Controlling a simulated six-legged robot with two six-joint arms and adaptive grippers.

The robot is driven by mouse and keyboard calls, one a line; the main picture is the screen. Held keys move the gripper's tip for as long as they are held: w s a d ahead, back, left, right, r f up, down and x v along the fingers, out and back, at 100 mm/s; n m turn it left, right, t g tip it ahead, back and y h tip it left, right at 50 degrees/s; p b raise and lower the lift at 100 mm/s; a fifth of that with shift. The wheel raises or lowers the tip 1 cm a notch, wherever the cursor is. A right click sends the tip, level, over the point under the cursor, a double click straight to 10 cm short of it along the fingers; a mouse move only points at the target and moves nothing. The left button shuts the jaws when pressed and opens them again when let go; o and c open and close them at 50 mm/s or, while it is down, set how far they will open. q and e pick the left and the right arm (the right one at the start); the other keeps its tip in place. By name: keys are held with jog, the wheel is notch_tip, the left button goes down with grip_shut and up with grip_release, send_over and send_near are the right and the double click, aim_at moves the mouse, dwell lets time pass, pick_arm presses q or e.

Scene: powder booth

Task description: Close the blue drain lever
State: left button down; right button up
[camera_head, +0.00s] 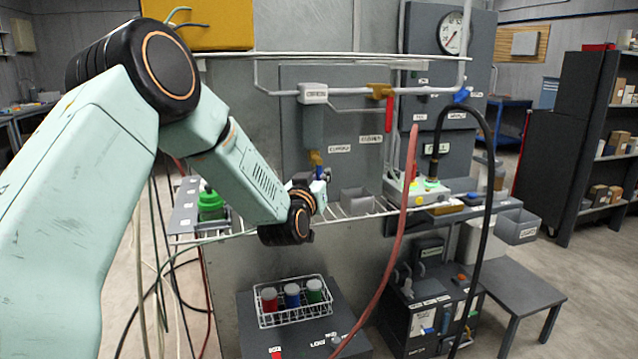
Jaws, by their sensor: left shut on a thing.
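The blue drain lever (326,173) shows as a small blue piece just below a brass valve body (315,158), under the grey filter bowl (313,127) on the panel. My left arm reaches in from the left. My left gripper (319,186) is at the lever, shut on it, with the fingers small and partly hidden by my wrist. The lever's exact angle is hard to tell. My right gripper is not in view.
A wire shelf (350,217) runs below the lever, with a grey bin (357,200) to its right. A red hose (402,220) and a black hose (487,200) hang further right. A red-handled valve (388,113) is at upper right.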

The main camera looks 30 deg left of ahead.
pick_arm(q)
jog(key=shift+w+d+r+n+g+y+b, duration=0.25)
jog(key=shift+w+d+r+n+y+b, duration=0.25)
jog(key=shift+n+y+b, duration=2.8)
jog(key=shift+w+d+r+n+g+y+b, duration=0.4)
jog(key=shift+n+y+b, duration=0.85)
jog(key=shift+n+b, duration=2.3)
jog(key=shift+w+d+r+n+g+y+b, duration=0.25)
jog(key=shift+r+n+y+b, duration=0.45)
jog(key=shift+n+y+b, duration=2.85)
jog(key=n+h+p, duration=0.2)
jog(key=n+p, duration=0.1)
jog(key=shift+a+r+h, duration=0.1)
jog(key=shift+h, duration=0.2)
jog(key=c, duration=1.7)
grip_release()
jog(key=shift+r, duration=0.1)
